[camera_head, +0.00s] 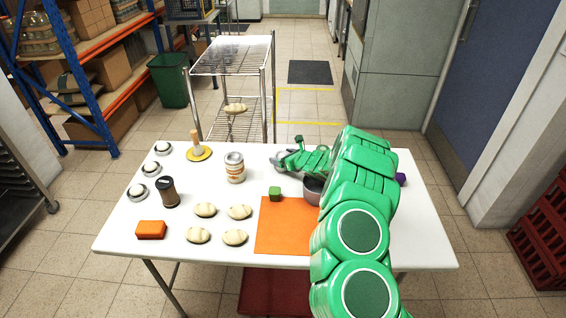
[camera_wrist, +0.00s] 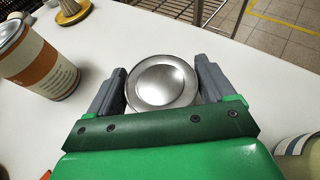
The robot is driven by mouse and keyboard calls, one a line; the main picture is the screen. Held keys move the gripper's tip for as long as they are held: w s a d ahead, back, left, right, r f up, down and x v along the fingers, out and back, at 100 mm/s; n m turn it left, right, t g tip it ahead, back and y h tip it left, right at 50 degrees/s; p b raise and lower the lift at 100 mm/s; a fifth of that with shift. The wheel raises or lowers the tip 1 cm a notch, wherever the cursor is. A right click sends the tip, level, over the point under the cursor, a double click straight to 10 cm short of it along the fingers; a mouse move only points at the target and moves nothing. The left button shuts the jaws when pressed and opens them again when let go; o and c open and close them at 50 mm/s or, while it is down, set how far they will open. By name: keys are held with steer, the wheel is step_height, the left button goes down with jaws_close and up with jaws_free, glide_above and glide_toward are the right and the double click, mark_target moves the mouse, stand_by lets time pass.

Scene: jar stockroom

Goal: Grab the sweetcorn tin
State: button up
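My gripper (camera_wrist: 161,85) is open, with one grey finger on each side of a round, silver metal top (camera_wrist: 162,82). Only this top shows, so I cannot tell what it belongs to; in the head view my arm and fingers hide it. My gripper (camera_head: 285,161) is over the back right part of the table in the head view. A tin with a silver lid and an orange-brown and cream label (camera_head: 235,168) stands upright to its left. It also shows at the left of the wrist view (camera_wrist: 40,62). I cannot read its label or find the word sweetcorn.
Another cream container (camera_wrist: 300,152) is partly visible at the wrist view's right. Near my arm are a grey pot (camera_head: 313,191), a green block (camera_head: 275,194) and an orange mat (camera_head: 284,230). A wire rack (camera_head: 233,60) stands behind the table.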

steer(key=c, duration=0.5)
steer(key=shift+r, duration=0.6)
step_height(320, 180, up, 2)
steer(key=s+d+r, duration=0.3)
steer(key=s+r, duration=0.7)
steer(key=s, duration=0.3)
steer(key=shift+s, duration=0.3)
